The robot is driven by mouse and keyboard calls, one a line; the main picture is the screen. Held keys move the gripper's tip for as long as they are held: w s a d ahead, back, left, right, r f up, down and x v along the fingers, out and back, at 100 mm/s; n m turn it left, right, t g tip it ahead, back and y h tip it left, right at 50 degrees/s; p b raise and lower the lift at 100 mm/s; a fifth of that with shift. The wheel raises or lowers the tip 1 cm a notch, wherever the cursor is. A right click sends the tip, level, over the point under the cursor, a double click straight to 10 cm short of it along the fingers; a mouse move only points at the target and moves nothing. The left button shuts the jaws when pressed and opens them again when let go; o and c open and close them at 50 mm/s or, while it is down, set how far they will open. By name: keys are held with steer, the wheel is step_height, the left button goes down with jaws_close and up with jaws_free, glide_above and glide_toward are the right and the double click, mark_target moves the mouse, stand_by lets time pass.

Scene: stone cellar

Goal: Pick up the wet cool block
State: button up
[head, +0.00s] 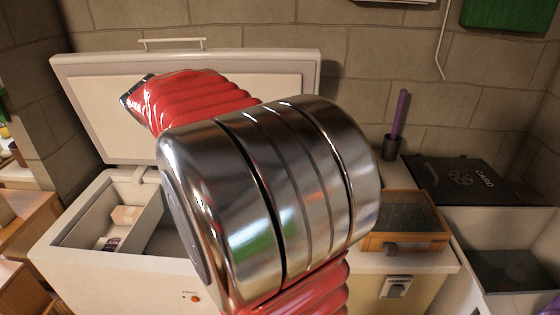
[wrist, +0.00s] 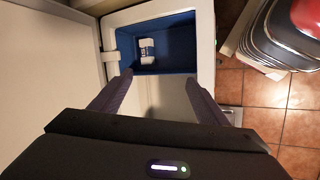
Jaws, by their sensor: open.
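In the wrist view my gripper (wrist: 158,80) is open, with its two dark fingers apart and nothing between them. Beyond the fingertips is a blue-lined compartment. A small whitish block with dark markings (wrist: 147,50) lies in it, apart from the fingers; I cannot tell whether it is wet or is the cool block. In the head view the open chest freezer (head: 70,262) holds a pale box (head: 127,215) and a small dark-and-white packet (head: 108,244).
The raised freezer lid (head: 110,110) stands against the stone wall. A wooden case with a glass top (head: 405,243), a dark cup with a purple-handled tool (head: 391,146) and an open bin with a black lid (head: 470,180) are to the right. Tiled floor (wrist: 260,95) shows in the wrist view.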

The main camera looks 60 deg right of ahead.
steer(key=s+d+f+n+g+h, duration=0.1)
steer(key=d+f+g, duration=0.2)
steer(key=d, duration=0.9)
steer(key=s+d+f+g, duration=0.1)
steer(key=d+f+g, duration=0.2)
steer(key=d, duration=0.9)
steer(key=s+d+f+g, duration=0.2)
steer(key=s+d+f, duration=0.1)
steer(key=d, duration=0.3)
steer(key=s+d+f+n+g, duration=0.1)
steer(key=s+d+f, duration=0.3)
steer(key=s+d, duration=0.1)
steer(key=s+d+f+g, duration=0.2)
steer(key=s+d+f, duration=0.1)
steer(key=d, duration=0.4)
steer(key=shift+s+d+f+g, duration=0.1)
steer(key=shift+s+f+g, duration=0.25)
steer(key=shift+s, duration=0.45)
steer(key=shift+s+d+f, duration=0.15)
steer(key=shift+s+d, duration=0.05)
steer(key=shift+s, duration=0.1)
steer(key=shift+s, duration=0.1)
steer(key=x, duration=0.8)
steer(key=shift+s+f, duration=0.1)
steer(key=shift+s, duration=0.05)
